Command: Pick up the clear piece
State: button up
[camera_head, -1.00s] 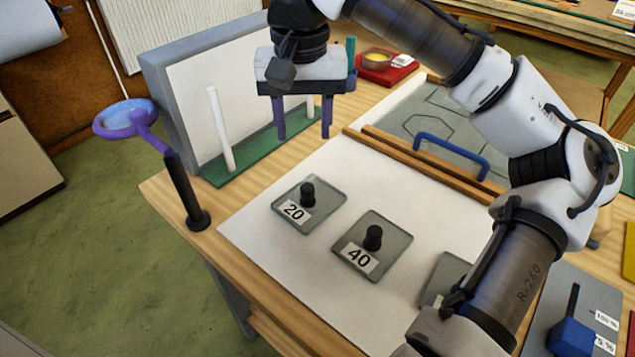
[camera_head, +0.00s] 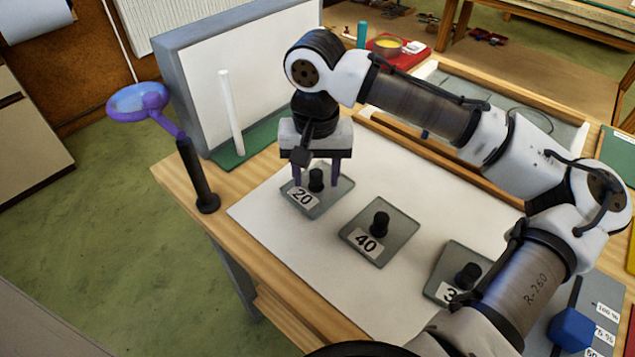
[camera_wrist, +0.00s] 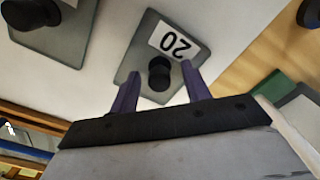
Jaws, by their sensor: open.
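A square grey, glassy-looking piece labelled 20 (camera_head: 335,193) lies flat on the white sheet, with a black knob (camera_head: 316,178) on top. My gripper (camera_head: 316,184) is open above this piece, pointing down, with its purple fingers on either side of the knob. In the wrist view, the fingers (camera_wrist: 160,70) straddle the knob with gaps, and the label 20 (camera_wrist: 173,43) shows beyond it. A similar piece labelled 40 (camera_head: 392,230) lies to the right. A third piece (camera_head: 445,268) is partly hidden by my arm. I cannot tell by look which piece is clear.
A white upright rod (camera_head: 231,112) stands on a green base before a white grey-framed board (camera_head: 190,75). A black post (camera_head: 195,175) with a purple-rimmed lens stands at the left table edge. A wooden rail (camera_head: 420,148) runs behind the sheet. A blue block (camera_head: 570,333) sits at lower right.

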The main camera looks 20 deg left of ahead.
jog(key=shift+f, duration=0.1)
jog(key=c, duration=0.9)
